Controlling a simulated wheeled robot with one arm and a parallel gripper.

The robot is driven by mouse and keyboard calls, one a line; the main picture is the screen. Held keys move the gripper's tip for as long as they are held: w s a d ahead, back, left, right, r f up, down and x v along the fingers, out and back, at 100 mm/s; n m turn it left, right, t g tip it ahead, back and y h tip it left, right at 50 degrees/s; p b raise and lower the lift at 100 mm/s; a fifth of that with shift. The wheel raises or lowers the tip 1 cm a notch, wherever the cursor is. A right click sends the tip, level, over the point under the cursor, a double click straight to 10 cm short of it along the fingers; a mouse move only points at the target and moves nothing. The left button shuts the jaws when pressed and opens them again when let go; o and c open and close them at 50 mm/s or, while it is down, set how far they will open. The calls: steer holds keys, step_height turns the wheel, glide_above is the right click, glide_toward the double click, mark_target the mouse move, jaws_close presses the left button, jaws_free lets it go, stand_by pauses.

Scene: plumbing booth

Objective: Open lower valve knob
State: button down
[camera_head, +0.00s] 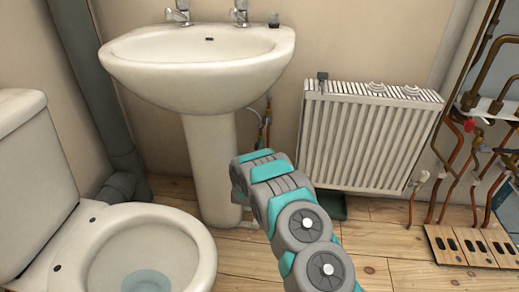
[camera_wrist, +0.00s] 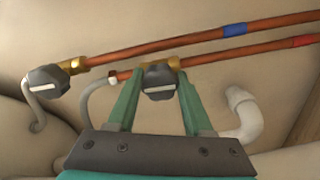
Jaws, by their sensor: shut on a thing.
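In the wrist view a dark grey valve knob (camera_wrist: 159,83) with a pale bar on its face sits on a brass fitting on the copper pipe with the red band. My gripper (camera_wrist: 158,75) has its two green fingers on either side of this knob and is shut on it. A second similar knob (camera_wrist: 47,84) sits on the pipe with the blue band, to the left and apart from the fingers. I cannot tell from the bar how far either valve is turned. In the head view my arm reaches toward the sink pedestal, and its fingers are hidden.
The white sink (camera_head: 200,70) stands on its pedestal (camera_head: 211,165), close to my arm. A toilet (camera_head: 185,232) is at the left. A radiator (camera_head: 365,140) and copper pipes (camera_head: 478,160) are at the right. A white bent pipe (camera_wrist: 246,115) lies right of my fingers.

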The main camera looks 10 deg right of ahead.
steer(key=shift+a, duration=0.1)
steer(key=shift+c, duration=1.5)
jaws_free()
steer(key=v, duration=0.7)
steer(key=shift+s, duration=0.35)
steer(key=shift+r, duration=0.1)
